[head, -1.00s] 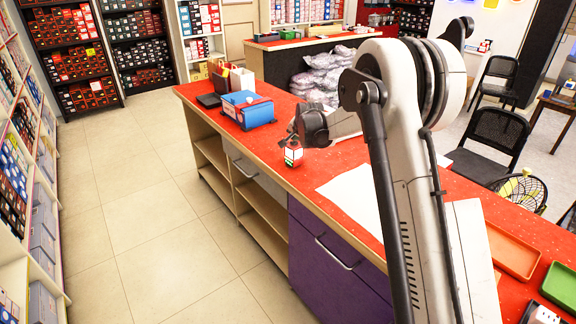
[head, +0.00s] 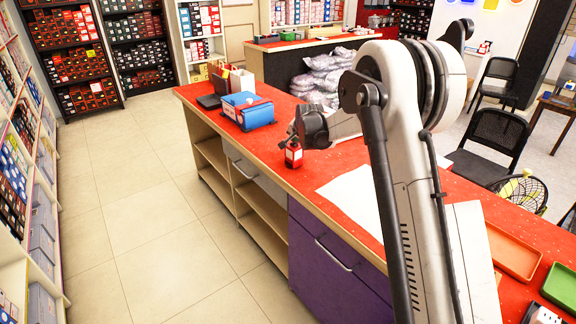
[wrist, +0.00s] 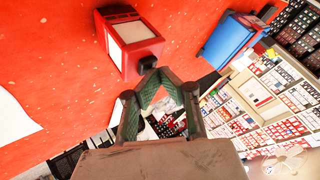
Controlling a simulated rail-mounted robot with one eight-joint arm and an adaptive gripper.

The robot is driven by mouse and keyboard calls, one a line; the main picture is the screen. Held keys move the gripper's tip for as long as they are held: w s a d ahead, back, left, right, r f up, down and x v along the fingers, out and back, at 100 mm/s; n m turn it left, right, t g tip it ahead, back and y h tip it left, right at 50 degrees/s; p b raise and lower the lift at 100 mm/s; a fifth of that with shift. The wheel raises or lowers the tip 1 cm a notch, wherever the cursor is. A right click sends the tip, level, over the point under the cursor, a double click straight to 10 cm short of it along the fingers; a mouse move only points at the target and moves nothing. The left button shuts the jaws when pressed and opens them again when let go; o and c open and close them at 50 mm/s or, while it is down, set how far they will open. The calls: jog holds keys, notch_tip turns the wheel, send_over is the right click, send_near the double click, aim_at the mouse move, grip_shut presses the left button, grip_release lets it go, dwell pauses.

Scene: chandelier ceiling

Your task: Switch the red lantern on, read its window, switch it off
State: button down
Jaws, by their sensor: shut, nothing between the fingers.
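The red lantern (head: 293,157) stands on the red countertop near its front edge. In the wrist view the lantern (wrist: 113,55) shows red sides, pale panels with no readable mark, and a dark knob at its top. My gripper (wrist: 150,78) is shut and empty, with its fingertips right at the knob; I cannot tell whether they touch it. In the head view my gripper (head: 294,138) is just above the lantern, small and partly hidden by its own housing. The lantern's window looks pale and unlit there.
A blue box (head: 247,110) sits on the counter (head: 215,108) to the left of the lantern, with bags behind it. A white sheet (head: 350,190) lies to the right. Orange (head: 513,252) and green (head: 562,287) trays are at the right end. Open floor lies in front.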

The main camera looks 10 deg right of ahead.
jog(key=shift+r, duration=0.6)
jog(key=shift+r+p, duration=1.35)
jog(key=shift+r, duration=1.7)
